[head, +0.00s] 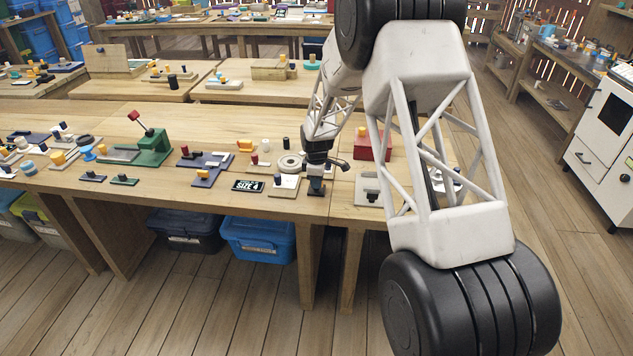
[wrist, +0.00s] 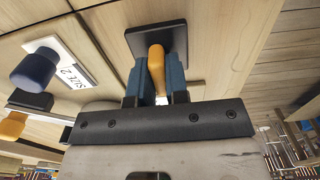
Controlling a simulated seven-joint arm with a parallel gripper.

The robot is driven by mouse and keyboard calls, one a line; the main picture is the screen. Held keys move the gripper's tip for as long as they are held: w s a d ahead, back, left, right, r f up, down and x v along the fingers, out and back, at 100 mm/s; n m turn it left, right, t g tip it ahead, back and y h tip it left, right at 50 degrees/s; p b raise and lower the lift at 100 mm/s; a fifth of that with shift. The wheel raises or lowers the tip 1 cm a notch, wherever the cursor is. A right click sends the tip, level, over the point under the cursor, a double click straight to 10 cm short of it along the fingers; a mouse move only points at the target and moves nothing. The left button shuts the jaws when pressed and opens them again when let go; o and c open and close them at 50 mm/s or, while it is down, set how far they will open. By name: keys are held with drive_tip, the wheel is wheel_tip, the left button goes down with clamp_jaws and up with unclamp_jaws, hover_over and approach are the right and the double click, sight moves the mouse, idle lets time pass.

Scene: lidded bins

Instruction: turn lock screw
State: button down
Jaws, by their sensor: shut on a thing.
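The screw shows in the wrist view as an orange, upright-looking handle (wrist: 156,62) on a square black base plate (wrist: 150,36). My gripper (wrist: 157,78) has its two blue-padded fingers on either side of the handle, shut on it. In the head view my gripper (head: 316,182) is low over the wooden table near its front edge. There the handle is hidden by the gripper. How far the screw is turned cannot be told.
A red box (head: 374,144) stands behind to the right. A green lever device (head: 152,146) stands farther left. The floor in front is clear.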

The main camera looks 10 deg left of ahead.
drive_tip(key=shift+m, duration=0.3)
drive_tip(key=m, duration=1.5)
drive_tip(key=shift+m, duration=0.4)
drive_tip(key=m, duration=0.5)
drive_tip(key=shift+m, duration=0.3)
drive_tip(key=c, duration=1.1)
unclamp_jaws()
